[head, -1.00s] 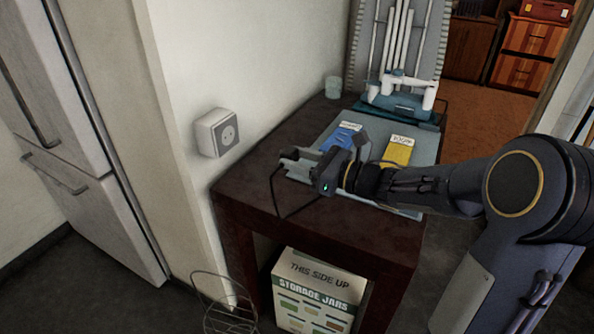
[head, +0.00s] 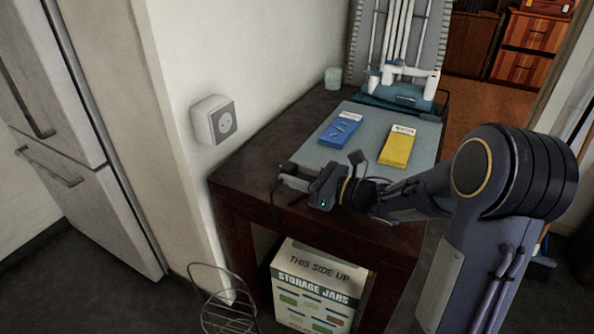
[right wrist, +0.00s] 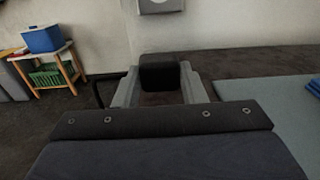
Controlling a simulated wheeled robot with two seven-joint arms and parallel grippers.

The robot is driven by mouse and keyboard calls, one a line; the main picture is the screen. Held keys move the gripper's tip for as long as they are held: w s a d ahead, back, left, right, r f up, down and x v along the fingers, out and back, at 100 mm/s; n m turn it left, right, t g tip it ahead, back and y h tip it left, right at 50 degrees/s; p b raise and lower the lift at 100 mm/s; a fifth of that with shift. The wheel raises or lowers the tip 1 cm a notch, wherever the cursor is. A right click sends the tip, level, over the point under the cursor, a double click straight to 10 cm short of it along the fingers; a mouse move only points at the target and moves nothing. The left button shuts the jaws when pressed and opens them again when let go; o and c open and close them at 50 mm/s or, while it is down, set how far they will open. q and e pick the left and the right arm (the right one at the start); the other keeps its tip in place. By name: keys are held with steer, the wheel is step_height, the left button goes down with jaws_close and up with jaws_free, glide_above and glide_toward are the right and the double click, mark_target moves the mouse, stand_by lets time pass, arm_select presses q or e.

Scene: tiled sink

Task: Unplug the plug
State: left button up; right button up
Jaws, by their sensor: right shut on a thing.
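My right gripper (head: 285,172) is over the front left part of the dark table, right of the wall socket. It is shut on the plug, a dark block (right wrist: 160,75) between its two grey fingers in the right wrist view. The plug is hard to make out in the head view. A dark cord shows left of the fingers in the right wrist view (right wrist: 98,92). The white wall socket (head: 217,122) has a bare face with its holes showing, apart from the plug. Its lower part shows at the top of the right wrist view (right wrist: 160,5). My left gripper is out of view.
The dark table (head: 235,185) stands against the wall. On its grey mat (head: 365,125) lie a blue pack (head: 341,132) and a yellow pack (head: 397,147). A white-and-teal rack (head: 402,85) stands behind. A storage jars box (head: 315,290) and wire stand (head: 215,295) are below.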

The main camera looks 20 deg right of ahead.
steer(key=o, duration=1.4)
steer(key=shift+c, duration=0.2)
steer(key=v, duration=0.8)
steer(key=shift+w, duration=0.1)
steer(key=shift+f, duration=0.1)
